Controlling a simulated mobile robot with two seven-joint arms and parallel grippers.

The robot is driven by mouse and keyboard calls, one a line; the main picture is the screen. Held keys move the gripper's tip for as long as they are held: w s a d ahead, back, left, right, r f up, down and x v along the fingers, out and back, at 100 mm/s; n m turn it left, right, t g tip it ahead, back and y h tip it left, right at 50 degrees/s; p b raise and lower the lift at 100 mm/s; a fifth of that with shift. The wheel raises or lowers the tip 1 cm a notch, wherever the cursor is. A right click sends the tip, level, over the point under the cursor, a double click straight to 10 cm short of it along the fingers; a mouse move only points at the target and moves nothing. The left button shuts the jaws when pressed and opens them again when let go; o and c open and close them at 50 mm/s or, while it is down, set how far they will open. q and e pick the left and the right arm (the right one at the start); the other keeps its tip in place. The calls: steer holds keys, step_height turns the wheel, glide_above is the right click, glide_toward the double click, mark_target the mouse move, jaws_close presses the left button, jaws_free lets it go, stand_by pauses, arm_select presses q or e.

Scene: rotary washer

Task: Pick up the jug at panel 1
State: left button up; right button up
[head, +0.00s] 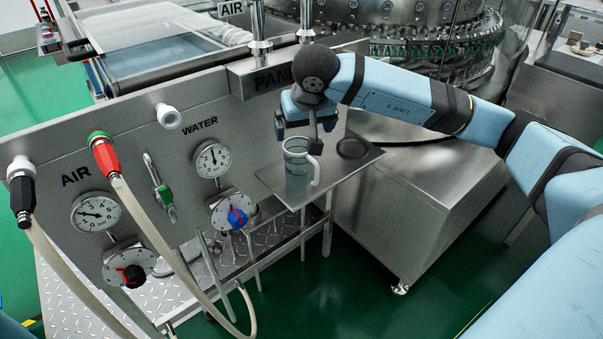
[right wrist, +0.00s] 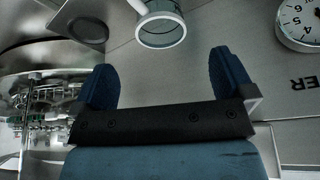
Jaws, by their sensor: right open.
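The jug (head: 297,168) is a clear, greyish container with a pale handle on its right side. It stands upright on a small metal shelf (head: 347,172) at the panel. My right gripper (head: 299,135) is above the jug, pointing down, and partly overlaps its rim in the head view. In the right wrist view the two blue fingers are spread wide with nothing between them, so the gripper (right wrist: 163,68) is open. The jug (right wrist: 160,32) shows there beyond the fingertips, roughly centred between them. My left gripper is not in view.
A dark round disc (head: 353,148) lies on the shelf right of the jug. The metal panel (head: 150,150) with gauges, valves and hanging hoses (head: 165,235) is to the left. A steel cabinet (head: 415,205) stands to the right. Green floor lies below.

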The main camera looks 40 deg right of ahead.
mark_target(299, 156)
steer(key=b+x, duration=0.3)
steer(key=x, duration=1)
steer(key=shift+s+d, duration=0.1)
steer(key=shift+r, duration=0.15)
steer(key=c, duration=0.8)
steer(key=shift+c, duration=1)
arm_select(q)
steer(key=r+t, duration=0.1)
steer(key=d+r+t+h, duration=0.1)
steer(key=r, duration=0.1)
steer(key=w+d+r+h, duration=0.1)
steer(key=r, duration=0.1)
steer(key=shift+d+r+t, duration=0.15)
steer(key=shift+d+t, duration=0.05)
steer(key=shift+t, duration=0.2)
